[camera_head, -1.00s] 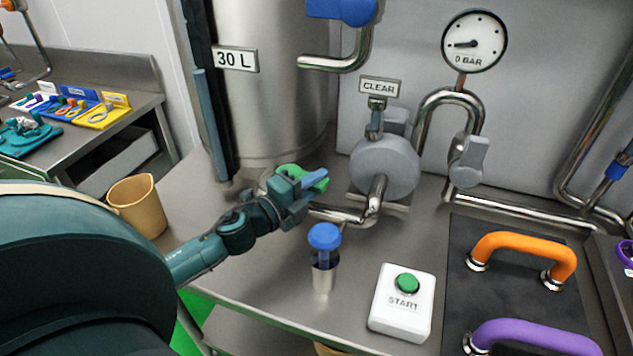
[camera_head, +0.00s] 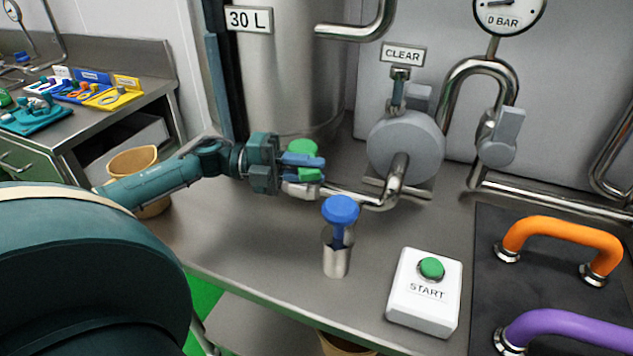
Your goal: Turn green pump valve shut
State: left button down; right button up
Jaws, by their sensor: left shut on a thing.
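The green pump valve handle (camera_head: 303,147) sits on the steel pipe (camera_head: 348,196) at the foot of the 30 L tank (camera_head: 290,85). My left gripper (camera_head: 302,166) is shut on the green handle, with its blue fingertips across it. The fingers and gripper body hide part of the handle and valve. The pipe runs right to the grey pump (camera_head: 405,146). My right gripper is not in view.
A blue-topped steel fitting (camera_head: 340,210) stands in front of the pipe. The white START box (camera_head: 424,292), orange handle (camera_head: 562,236) and purple handle (camera_head: 560,328) are to the right. A tan bucket (camera_head: 133,162) stands behind my left arm.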

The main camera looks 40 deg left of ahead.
pick_arm(q)
jog(key=shift+s+a+f+m+g+h+b, duration=0.15)
jog(key=shift+a+m+g+h+b, duration=0.05)
jog(key=shift+m+g+b, duration=0.35)
jog(key=shift+s+a+f+m+g+h+b, duration=0.1)
jog(key=shift+a+f+m+g+h+b, duration=0.1)
jog(key=shift+m+g+b, duration=0.3)
jog(key=g+b, duration=0.1)
jog(key=m+g+b, duration=0.1)
jog(key=g+b, duration=0.1)
jog(key=shift+s+a+r+m+h, duration=0.2)
jog(key=shift+s+a+m+h, duration=0.05)
jog(key=shift+s+a+h, duration=0.1)
jog(key=shift+r+g, duration=0.1)
jog(key=shift+g, duration=0.25)
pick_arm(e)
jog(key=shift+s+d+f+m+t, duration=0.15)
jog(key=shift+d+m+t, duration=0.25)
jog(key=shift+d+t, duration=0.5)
pick_arm(q)
jog(key=shift+a+m, duration=0.1)
jog(key=shift+m, duration=0.2)
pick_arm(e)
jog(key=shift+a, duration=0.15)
pick_arm(q)
jog(key=c, duration=1.3)
grip_release()
jog(key=shift+r, duration=0.1)
